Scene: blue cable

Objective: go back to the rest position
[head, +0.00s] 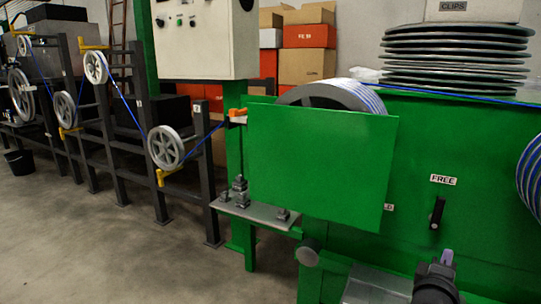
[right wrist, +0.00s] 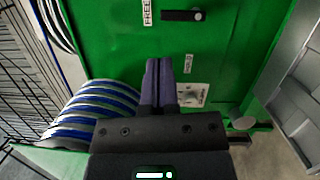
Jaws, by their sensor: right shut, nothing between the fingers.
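My right gripper (head: 447,258) is at the bottom right of the head view, in front of the green machine (head: 405,245). Its fingers are shut with nothing between them; they also show shut in the right wrist view (right wrist: 158,85). A black lever (head: 437,212) is on the green face under a "FREE" label (head: 443,179); the gripper is below it and apart from it. The lever also shows at the top of the right wrist view (right wrist: 182,15). The blue cable (head: 203,140) runs over several grey pulleys (head: 165,148) toward the machine. My left gripper is not in view.
A green panel (head: 320,160) juts out before a large wheel wound with blue and white cable (head: 345,95). Another wound reel (head: 531,180) is at the right edge. A grey shelf (head: 256,212) is below the panel. Open floor (head: 130,250) lies at lower left.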

